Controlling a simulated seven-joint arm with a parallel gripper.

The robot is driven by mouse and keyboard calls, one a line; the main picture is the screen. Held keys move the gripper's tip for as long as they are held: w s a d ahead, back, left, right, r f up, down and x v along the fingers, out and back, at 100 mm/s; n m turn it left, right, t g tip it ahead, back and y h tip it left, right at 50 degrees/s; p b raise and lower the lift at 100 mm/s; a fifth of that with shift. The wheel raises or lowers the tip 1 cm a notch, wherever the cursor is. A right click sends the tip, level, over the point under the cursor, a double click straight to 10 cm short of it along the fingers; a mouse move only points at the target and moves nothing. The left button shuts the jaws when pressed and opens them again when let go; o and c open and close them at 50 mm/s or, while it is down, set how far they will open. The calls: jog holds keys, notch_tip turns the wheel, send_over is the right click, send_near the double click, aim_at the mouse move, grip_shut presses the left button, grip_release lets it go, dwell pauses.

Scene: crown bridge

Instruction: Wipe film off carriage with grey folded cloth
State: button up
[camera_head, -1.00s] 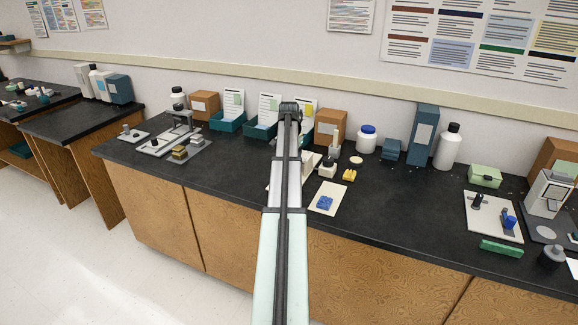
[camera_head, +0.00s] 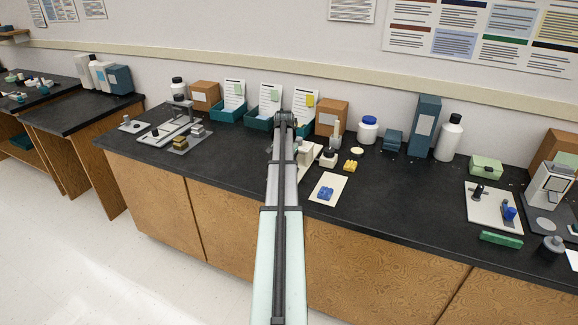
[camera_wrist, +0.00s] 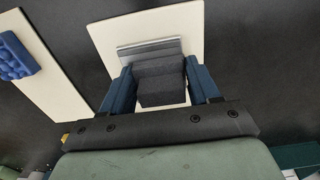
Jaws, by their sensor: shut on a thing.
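My gripper (camera_wrist: 158,70) shows in the wrist view as two blue fingers closed on the sides of a dark grey folded cloth (camera_wrist: 162,82). The cloth has stacked folds, with a lighter grey strip at its far edge. It is over a cream plate (camera_wrist: 175,20); whether it touches the plate cannot be told. In the head view my arm reaches over the bench and its end (camera_head: 285,120) hides the cloth and fingers. A pale plate with a long rail and a small dark block (camera_head: 155,132) lies at the left of the bench. I cannot tell for sure which part is the carriage.
A cream card with a blue block (camera_head: 326,192) lies right of my arm. Teal trays (camera_head: 258,122) with cards stand behind. Gold and grey blocks (camera_head: 180,143) sit on a grey plate at left.

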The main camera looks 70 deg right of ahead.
jog(key=shift+s, duration=1.05)
jog(key=shift+w, duration=1.4)
jog(key=shift+s, duration=1.5)
jog(key=shift+w+r, duration=0.1)
jog(key=shift+w, duration=1.4)
jog(key=shift+r, duration=4)
